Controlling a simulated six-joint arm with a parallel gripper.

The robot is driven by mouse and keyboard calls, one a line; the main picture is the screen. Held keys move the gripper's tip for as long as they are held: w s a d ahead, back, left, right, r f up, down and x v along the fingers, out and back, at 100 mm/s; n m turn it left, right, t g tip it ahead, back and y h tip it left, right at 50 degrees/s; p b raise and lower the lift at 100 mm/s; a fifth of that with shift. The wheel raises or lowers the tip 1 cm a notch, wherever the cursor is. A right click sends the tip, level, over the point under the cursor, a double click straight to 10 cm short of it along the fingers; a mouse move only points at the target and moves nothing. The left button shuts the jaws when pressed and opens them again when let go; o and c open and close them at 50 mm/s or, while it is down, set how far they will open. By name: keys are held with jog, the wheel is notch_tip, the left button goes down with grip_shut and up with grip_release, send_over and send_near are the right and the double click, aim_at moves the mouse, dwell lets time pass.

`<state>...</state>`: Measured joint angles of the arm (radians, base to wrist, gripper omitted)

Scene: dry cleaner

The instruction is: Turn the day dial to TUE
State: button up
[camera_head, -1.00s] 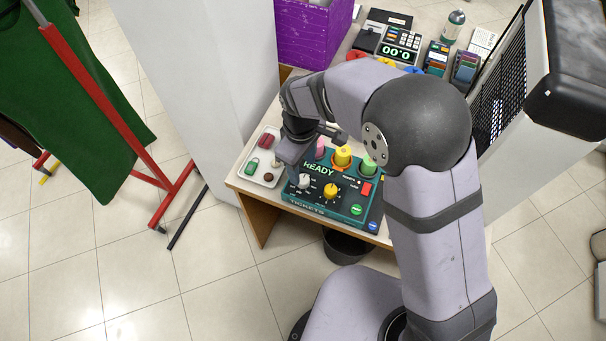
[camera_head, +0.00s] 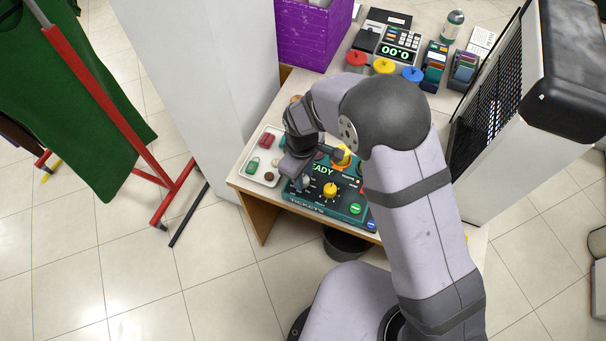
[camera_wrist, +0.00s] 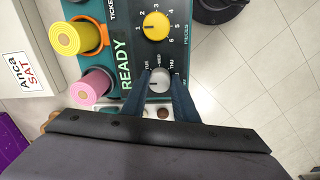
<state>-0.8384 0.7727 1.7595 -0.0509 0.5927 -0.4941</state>
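The teal ticket machine (camera_head: 325,210) stands on the counter with its READY display lit. Its small grey-white day dial (camera_wrist: 159,81) shows in the wrist view, with TUE, WED and THU printed around its far side. A dark mark on the dial seems to point left; the label there is hidden by a finger. My gripper (camera_wrist: 160,86) is down at the dial with one dark finger on each side. The fingers look slightly apart from the dial, but contact is hard to judge. In the head view my gripper (camera_head: 302,178) partly hides the dial.
A yellow number dial (camera_wrist: 156,26) sits beside the day dial. Yellow (camera_wrist: 78,38) and pink (camera_wrist: 95,86) ticket rolls stand on the machine. A white tray (camera_head: 249,177) with small items lies left. A white pillar (camera_head: 205,90) rises behind it.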

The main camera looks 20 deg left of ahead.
jog(key=shift+c, duration=1)
jog(key=shift+m, duration=0.3)
jog(key=m+b, duration=0.1)
jog(key=m, duration=0.7)
jog(key=shift+b, duration=0.35)
jog(key=o, duration=1.1)
jog(key=shift+c, duration=0.2)
